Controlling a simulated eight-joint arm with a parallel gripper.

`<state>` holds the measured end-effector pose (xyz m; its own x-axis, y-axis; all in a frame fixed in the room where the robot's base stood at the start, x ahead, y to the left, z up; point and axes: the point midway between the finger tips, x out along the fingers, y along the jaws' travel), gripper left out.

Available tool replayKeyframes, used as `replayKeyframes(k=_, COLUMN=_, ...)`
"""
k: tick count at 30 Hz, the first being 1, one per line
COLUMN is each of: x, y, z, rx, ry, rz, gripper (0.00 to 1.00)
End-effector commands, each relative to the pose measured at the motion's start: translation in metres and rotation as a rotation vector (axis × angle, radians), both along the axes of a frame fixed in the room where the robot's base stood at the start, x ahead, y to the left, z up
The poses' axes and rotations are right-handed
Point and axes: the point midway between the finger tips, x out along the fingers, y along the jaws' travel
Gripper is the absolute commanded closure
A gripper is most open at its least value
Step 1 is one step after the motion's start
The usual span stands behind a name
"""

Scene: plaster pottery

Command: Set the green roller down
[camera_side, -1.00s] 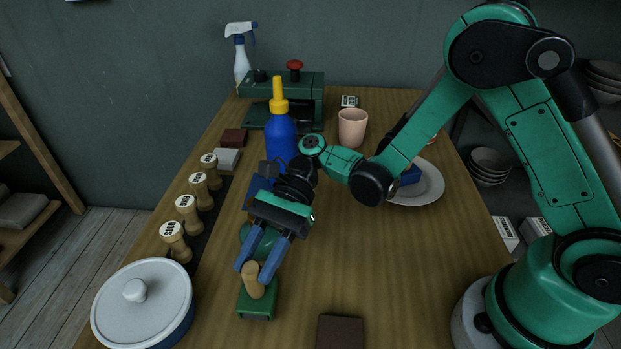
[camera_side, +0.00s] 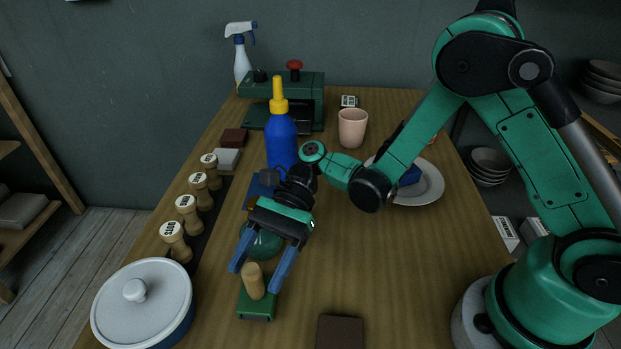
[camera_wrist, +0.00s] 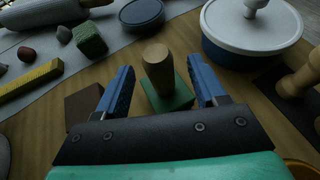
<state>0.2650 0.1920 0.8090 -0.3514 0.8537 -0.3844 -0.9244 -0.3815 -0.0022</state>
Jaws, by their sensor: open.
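The green roller (camera_side: 256,304) stands on the wooden table, with a flat green base and an upright wooden handle. No roller cylinder is visible on it. In the wrist view, its handle (camera_wrist: 158,68) rises between the finger tips and its green base shows below. My gripper (camera_side: 256,276) is open, with one blue finger on each side of the handle. In the wrist view, gaps show between the handle and both fingers of my gripper (camera_wrist: 160,72). A rounded dark green thing (camera_side: 262,243) is partly hidden behind my gripper.
A lidded blue pot (camera_side: 142,303) stands at front left, beside a row of wooden stamps (camera_side: 186,212). A blue bottle (camera_side: 281,140) stands behind my gripper. A brown block (camera_side: 340,332) lies at the front edge.

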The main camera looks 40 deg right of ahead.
Motion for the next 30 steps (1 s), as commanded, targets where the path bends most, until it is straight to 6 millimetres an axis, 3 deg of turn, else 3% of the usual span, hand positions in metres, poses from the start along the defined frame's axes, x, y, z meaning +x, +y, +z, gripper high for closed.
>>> replayKeyframes(k=7, x=0.001, y=-0.002, z=0.015, rx=0.001, ry=0.000, rz=-0.001, gripper=0.36)
replayKeyframes(k=15, x=0.020, y=-0.048, z=0.034, rx=0.002, ry=0.001, rz=-0.004, gripper=0.36)
replayKeyframes(k=21, x=0.027, y=-0.063, z=0.042, rx=-0.007, ry=-0.019, rz=-0.006, gripper=0.36)
replayKeyframes(k=26, x=0.029, y=-0.067, z=0.053, rx=-0.088, ry=-0.192, rz=-0.027, gripper=0.36)
replayKeyframes(k=30, x=0.027, y=-0.082, z=0.064, rx=-0.257, ry=-0.505, rz=-0.005, gripper=0.36)
